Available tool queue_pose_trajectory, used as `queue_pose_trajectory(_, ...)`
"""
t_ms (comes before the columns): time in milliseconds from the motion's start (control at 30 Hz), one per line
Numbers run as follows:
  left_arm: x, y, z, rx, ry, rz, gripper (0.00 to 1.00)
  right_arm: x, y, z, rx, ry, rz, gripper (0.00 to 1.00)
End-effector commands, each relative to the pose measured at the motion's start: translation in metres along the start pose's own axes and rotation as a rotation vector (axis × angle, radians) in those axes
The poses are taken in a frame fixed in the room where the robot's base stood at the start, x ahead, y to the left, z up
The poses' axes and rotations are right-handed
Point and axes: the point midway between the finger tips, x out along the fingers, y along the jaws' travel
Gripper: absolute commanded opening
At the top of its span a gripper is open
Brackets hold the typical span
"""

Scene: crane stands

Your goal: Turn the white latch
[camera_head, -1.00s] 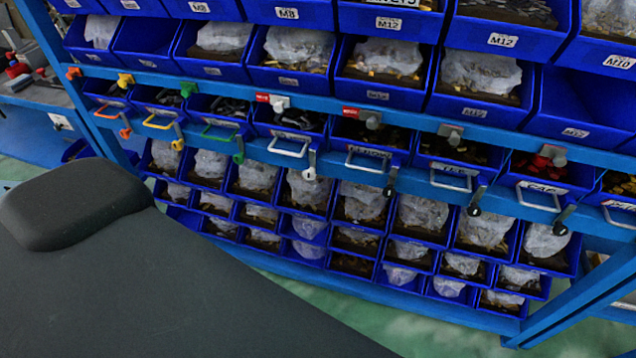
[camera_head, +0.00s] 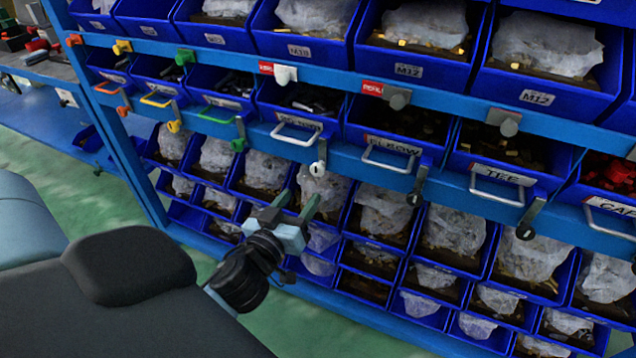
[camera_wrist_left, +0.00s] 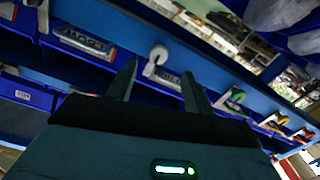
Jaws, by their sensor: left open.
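The white latch (camera_head: 318,160) hangs on the blue rail, just right of a white bar handle, with its rounded white end low. It also shows in the left wrist view (camera_wrist_left: 157,58), between and beyond the fingertips. My left gripper (camera_head: 297,202) is below and slightly left of the latch, its two fingers apart and pointing up toward it. In the left wrist view the open fingers (camera_wrist_left: 158,76) frame the latch with nothing between them. I see a gap between fingers and latch in the head view. My right gripper is in neither current view.
Green (camera_head: 238,142), yellow (camera_head: 174,124) and orange latches sit left of the white one; a black latch (camera_head: 417,185) sits right. Blue bins fill the rack above and below the rail. Green floor (camera_head: 60,190) is free at left.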

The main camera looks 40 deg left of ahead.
Motion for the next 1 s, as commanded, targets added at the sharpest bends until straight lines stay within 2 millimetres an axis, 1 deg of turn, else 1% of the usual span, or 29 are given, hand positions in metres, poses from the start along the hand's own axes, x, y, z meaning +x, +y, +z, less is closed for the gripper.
queue_pose_trajectory(100,0.003,0.001,-0.007,-0.012,0.022,-0.001,0.52,0.001,0.0,0.0,0.0,0.001,-0.001,0.36)
queue_pose_trajectory(233,0.005,0.001,-0.008,-0.013,0.022,0.0,0.52,0.0,0.0,-0.002,-0.002,0.004,-0.001,0.36)
queue_pose_trajectory(333,0.011,0.001,-0.008,-0.012,0.023,0.001,0.52,-0.002,0.0,-0.002,-0.003,0.003,-0.001,0.36)
queue_pose_trajectory(700,0.062,0.001,-0.009,-0.01,0.021,0.0,0.52,-0.007,-0.001,0.0,-0.005,-0.005,-0.002,0.36)
queue_pose_trajectory(833,0.074,0.001,-0.008,-0.011,0.02,0.0,0.52,-0.009,-0.001,0.002,-0.005,-0.009,-0.003,0.36)
queue_pose_trajectory(1000,0.08,0.001,-0.008,-0.012,0.019,0.0,0.52,-0.009,-0.001,0.003,-0.004,-0.01,-0.003,0.36)
